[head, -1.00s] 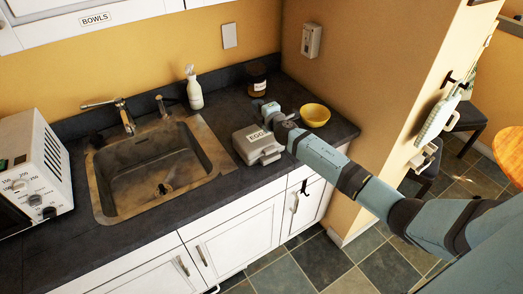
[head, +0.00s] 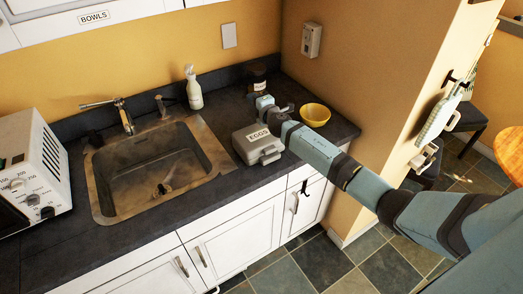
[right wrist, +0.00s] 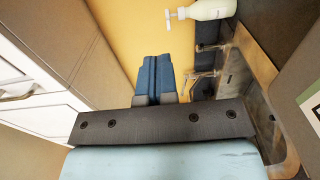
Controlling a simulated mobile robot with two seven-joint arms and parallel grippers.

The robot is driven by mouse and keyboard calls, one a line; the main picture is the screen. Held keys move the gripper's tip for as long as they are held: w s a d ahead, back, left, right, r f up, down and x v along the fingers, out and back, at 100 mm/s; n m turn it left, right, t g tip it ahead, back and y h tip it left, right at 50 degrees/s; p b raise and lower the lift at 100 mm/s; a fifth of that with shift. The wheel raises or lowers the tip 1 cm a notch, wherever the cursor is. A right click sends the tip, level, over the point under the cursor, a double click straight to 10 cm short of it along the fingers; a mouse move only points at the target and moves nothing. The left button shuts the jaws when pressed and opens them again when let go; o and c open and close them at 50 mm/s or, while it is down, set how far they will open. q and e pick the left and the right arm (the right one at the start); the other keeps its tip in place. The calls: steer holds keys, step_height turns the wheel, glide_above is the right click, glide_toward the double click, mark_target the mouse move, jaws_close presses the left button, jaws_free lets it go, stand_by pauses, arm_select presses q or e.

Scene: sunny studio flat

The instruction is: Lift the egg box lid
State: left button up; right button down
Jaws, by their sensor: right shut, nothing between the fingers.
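My right gripper (head: 264,102) is just behind the box in the head view, apart from the lid as far as I can tell. In the right wrist view its blue fingers (right wrist: 154,76) are together with nothing between them. A grey edge with a white patch shows at the right of that view, probably the box. My left gripper is not in view.
A yellow bowl (head: 315,114) stands right of my right wrist. A dark jar (head: 257,78) stands behind the gripper, near the wall. A white microwave (head: 32,165) is at the far left.

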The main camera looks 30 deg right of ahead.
steer(key=shift+w+a+f+b, duration=0.15)
steer(key=shift+w+b, duration=0.3)
steer(key=shift+w, duration=0.3)
steer(key=shift+w+f+b, duration=0.2)
steer(key=shift+w+b, duration=0.3)
steer(key=shift+w, duration=0.25)
steer(key=shift+w+a+f+b, duration=0.15)
steer(key=shift+w+b, duration=0.3)
steer(key=shift+w, duration=0.3)
steer(key=shift+d, duration=0.1)
steer(key=w+f+b, duration=0.1)
steer(key=b, duration=0.1)
steer(key=w+b, duration=0.1)
steer(key=w, duration=0.1)
steer(key=w+f+b, duration=0.1)
steer(key=b, duration=0.1)
steer(key=shift+w+a+f+b, duration=0.2)
steer(key=shift+f+b, duration=0.1)
steer(key=shift+f, duration=0.05)
